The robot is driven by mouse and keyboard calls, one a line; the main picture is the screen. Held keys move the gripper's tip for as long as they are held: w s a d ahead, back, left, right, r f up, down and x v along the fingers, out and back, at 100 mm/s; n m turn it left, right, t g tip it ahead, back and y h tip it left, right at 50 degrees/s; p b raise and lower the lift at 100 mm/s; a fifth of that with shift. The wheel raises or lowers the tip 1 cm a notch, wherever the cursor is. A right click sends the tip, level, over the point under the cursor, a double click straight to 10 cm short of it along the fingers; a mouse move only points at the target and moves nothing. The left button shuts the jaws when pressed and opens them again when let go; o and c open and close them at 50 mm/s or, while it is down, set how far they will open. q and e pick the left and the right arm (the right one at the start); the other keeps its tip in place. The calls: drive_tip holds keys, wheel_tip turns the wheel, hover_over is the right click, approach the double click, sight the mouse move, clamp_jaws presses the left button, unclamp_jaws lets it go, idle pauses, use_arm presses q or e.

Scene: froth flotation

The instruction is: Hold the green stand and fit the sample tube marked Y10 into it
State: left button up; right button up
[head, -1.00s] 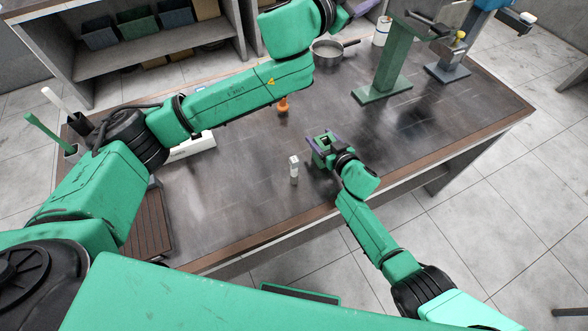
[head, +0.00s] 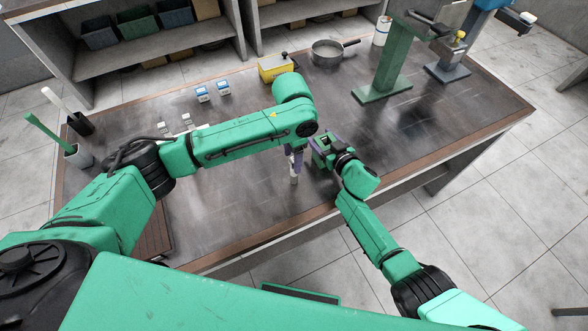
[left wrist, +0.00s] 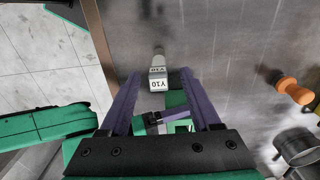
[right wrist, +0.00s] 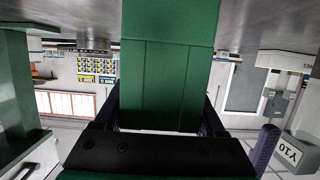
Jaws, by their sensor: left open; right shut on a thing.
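The sample tube (head: 294,180) stands upright on the dark bench and is pale with a white label. The tube's label (left wrist: 158,84) reads Y10 in the left wrist view. It also shows at the lower right of the right wrist view (right wrist: 289,153). My left gripper (head: 294,167) is open above the tube, its purple fingers on either side of it; contact is not visible. My right gripper (head: 322,147) is shut on the green stand (right wrist: 165,75), just right of the tube. The stand's green body fills the middle of the right wrist view.
An orange-topped piece (left wrist: 293,90) lies beyond my left gripper. A yellow box (head: 274,70), a pan (head: 326,53) and small blue-white boxes (head: 203,95) are at the back. A green machine (head: 382,70) stands behind right. The bench front is clear.

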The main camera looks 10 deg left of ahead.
use_arm(q)
drive_tip(key=f, duration=0.4)
drive_tip(key=shift+d+f, duration=0.2)
drive_tip(key=shift+f, duration=0.1)
clamp_jaws()
drive_tip(key=shift+r, duration=0.1)
drive_tip(key=r, duration=1)
drive_tip(key=shift+w+d, duration=0.15)
drive_tip(key=shift+w, duration=0.1)
drive_tip(key=w+d+r, duration=0.8)
drive_tip(key=w+r, duration=0.1)
drive_tip(key=r, duration=0.2)
wheel_tip(320, 180, down, 10)
drive_tip(key=shift+a+f, duration=0.15)
drive_tip(key=shift+a, duration=0.05)
